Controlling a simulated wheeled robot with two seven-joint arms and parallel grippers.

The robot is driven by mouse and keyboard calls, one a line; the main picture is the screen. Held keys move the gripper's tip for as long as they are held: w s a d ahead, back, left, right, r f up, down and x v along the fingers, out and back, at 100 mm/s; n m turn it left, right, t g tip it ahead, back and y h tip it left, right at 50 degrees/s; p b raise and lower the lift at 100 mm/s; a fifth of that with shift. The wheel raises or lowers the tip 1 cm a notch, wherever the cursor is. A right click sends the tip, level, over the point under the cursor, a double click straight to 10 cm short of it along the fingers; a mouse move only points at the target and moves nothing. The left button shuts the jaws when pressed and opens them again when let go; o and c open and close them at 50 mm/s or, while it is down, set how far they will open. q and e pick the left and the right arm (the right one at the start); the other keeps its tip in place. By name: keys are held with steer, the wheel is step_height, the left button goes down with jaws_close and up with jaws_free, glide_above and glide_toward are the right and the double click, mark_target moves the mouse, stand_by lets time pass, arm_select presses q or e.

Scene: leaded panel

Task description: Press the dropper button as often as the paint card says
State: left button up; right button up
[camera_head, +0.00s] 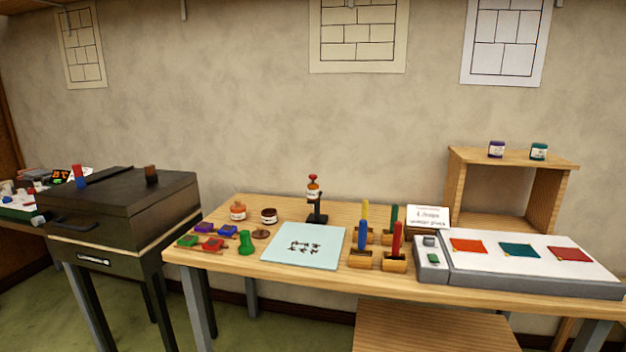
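A small bottle with a red top (313,188) is held on a black stand (317,212) at the back of the wooden table; it looks like the dropper, its red top perhaps the button. Below and in front lies a pale blue sheet (300,246) with dark marks. A white card (428,217) stands upright to the right, behind the grey box; its small print appears to read "4 drops", with a lower line I cannot read surely. Neither gripper is in view.
Colored pieces (208,240), two jars (238,211) and upright colored sticks (364,222) in wooden blocks flank the sheet. A grey box with a green patch (433,259) adjoins a white panel (590,268) with colored squares. A shelf (508,160) holds two jars. A dark cabinet (120,205) stands left.

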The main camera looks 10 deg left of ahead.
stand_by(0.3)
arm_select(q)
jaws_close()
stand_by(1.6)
